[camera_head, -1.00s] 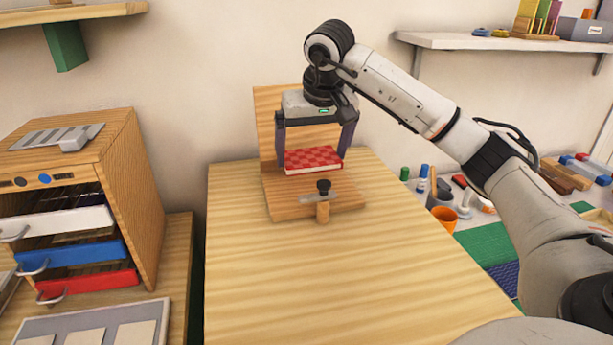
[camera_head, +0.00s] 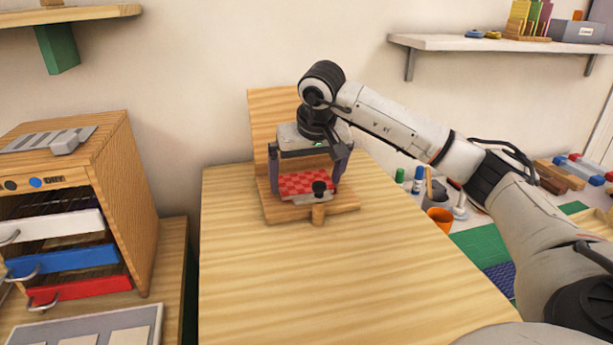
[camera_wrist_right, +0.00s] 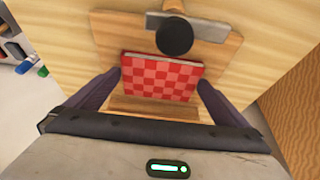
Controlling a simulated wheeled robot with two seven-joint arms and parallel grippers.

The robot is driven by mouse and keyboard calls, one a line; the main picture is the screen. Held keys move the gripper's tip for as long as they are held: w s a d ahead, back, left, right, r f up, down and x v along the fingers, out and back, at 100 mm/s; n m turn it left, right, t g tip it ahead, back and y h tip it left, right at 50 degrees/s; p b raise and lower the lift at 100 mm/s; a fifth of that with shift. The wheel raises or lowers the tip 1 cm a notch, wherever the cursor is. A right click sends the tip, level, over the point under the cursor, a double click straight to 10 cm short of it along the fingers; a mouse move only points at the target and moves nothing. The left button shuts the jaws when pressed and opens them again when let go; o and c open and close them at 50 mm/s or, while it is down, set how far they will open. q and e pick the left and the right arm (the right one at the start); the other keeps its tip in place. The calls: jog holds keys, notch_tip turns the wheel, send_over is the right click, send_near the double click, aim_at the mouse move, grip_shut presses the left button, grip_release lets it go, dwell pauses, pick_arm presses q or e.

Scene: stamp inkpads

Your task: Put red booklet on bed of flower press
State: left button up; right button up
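The red booklet (camera_head: 303,182), with a red checkered cover, lies roughly flat between the two fingers of my right gripper (camera_head: 305,178). In the right wrist view, the fingertips meet the left and right edges of the booklet (camera_wrist_right: 160,78). The flower press (camera_head: 345,205) has a flat wooden bed and an upright back board (camera_head: 270,115). The booklet is over the bed, low and close to it; I cannot tell whether it touches. A black knob (camera_head: 319,187) on a metal bar stands at the bed's front and partly covers the booklet. My left gripper is out of view.
The press stands at the far end of a wooden table (camera_head: 320,275) whose front is clear. A drawer cabinet (camera_head: 120,180) stands at left. An orange cup (camera_head: 440,218) and small bottles are at right. A shelf (camera_head: 480,43) is above right.

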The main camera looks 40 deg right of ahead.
jog(key=shift+r, duration=0.15)
jog(key=shift+r, duration=0.35)
jog(key=p+v, duration=0.1)
jog(key=v, duration=1)
jog(key=shift+r, duration=0.2)
jog(key=shift+s, duration=0.15)
